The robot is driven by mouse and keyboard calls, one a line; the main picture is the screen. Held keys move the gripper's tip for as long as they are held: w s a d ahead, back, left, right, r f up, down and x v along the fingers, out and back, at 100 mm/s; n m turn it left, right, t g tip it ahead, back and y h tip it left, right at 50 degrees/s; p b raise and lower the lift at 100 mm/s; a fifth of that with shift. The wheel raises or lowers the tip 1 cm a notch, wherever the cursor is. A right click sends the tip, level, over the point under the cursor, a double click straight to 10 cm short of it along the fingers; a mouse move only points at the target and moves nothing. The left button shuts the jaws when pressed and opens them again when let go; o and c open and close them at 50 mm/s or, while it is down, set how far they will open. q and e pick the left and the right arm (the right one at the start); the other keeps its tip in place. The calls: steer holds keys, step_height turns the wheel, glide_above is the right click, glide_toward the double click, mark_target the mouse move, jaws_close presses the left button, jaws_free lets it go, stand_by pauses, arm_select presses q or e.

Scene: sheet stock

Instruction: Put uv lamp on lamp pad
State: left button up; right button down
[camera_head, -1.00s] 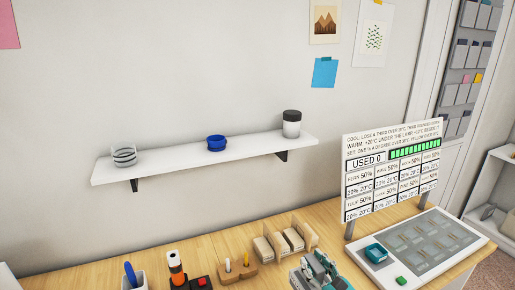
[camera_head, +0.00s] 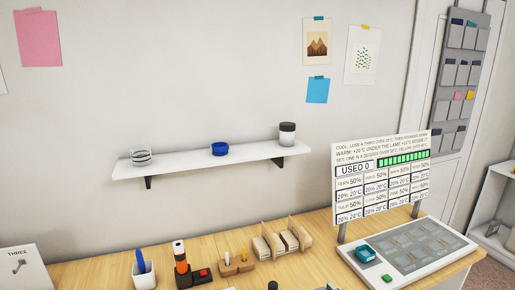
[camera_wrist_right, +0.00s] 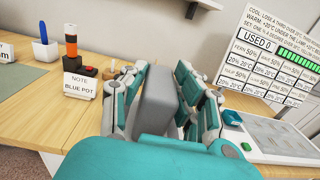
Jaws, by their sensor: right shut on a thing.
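My right gripper (camera_wrist_right: 165,100), teal and grey, is shut on a grey block-shaped thing (camera_wrist_right: 157,98) in the right wrist view. The block stands up between the fingers, and its lower part is hidden. It may be the uv lamp, but no label shows. I cannot tell for sure which thing is the lamp pad. A white panel with a grey gridded area (camera_head: 412,247) lies on the table at the right, and bears a small teal box (camera_head: 366,253) and a green button (camera_head: 387,278). My left gripper is not in view.
A sign board (camera_head: 380,175) stands behind the panel. An orange and black cylinder (camera_head: 181,258), a pen cup (camera_head: 143,274) and a wooden rack (camera_head: 275,240) stand along the table's back. A wall shelf (camera_head: 205,160) holds a striped bowl, a blue pot and a dark-lidded jar.

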steer(key=shift+s+a+f+h+b, duration=0.15)
steer(key=shift+s+a+f+b, duration=0.1)
steer(key=shift+s+f, duration=0.25)
steer(key=shift+s+a+f+h+b, duration=0.15)
steer(key=shift+s+a+f+b, duration=0.15)
steer(key=shift+s, duration=0.25)
steer(key=s+d+m+h+b, duration=0.1)
steer(key=s+m+h+b, duration=0.1)
steer(key=s, duration=0.6)
steer(key=s+d+m+t+h+b, duration=0.1)
steer(key=s+d+h+b, duration=0.1)
steer(key=s, duration=0.6)
steer(key=shift+d+f+m+h+b, duration=0.2)
steer(key=shift+m+h+b, duration=0.2)
steer(key=shift+h+b, duration=0.3)
